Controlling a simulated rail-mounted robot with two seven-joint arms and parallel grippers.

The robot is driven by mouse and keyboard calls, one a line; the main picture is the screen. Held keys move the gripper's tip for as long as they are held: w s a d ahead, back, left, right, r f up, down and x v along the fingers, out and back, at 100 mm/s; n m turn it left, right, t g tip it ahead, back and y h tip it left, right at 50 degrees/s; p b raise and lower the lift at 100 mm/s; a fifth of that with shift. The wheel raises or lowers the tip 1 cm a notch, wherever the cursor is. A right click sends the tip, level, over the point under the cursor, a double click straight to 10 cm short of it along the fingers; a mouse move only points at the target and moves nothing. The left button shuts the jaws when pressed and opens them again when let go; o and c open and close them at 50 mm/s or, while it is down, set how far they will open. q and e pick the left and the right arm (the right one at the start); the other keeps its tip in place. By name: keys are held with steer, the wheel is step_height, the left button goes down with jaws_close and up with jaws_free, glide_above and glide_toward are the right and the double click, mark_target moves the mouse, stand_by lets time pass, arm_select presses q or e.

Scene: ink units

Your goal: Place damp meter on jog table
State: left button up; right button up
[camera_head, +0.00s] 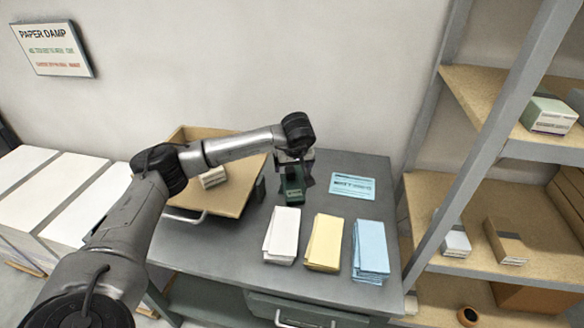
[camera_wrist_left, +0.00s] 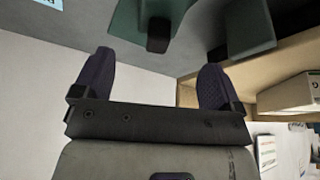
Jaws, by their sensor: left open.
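The dark green damp meter (camera_head: 293,188) is on the grey table (camera_head: 240,235), which I take to be the jog table. It is right under my left gripper (camera_head: 295,168), which hides its far end. In the left wrist view a green body with a black end (camera_wrist_left: 158,30) shows at the top, beyond the fingertips. My left gripper (camera_wrist_left: 153,75) is open there, its two dark fingers apart with nothing between them. Whether the fingers touch the meter cannot be told. My right gripper is not in view.
White (camera_head: 282,235), yellow (camera_head: 325,242) and blue (camera_head: 371,250) paper stacks line the table's front. A light blue card (camera_head: 353,186) lies at its back right. A wooden tray (camera_head: 232,200) with a small box is on the left. Shelves (camera_head: 530,190) stand on the right.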

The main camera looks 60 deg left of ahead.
arm_select(q)
steer(key=shift+v, duration=1.4)
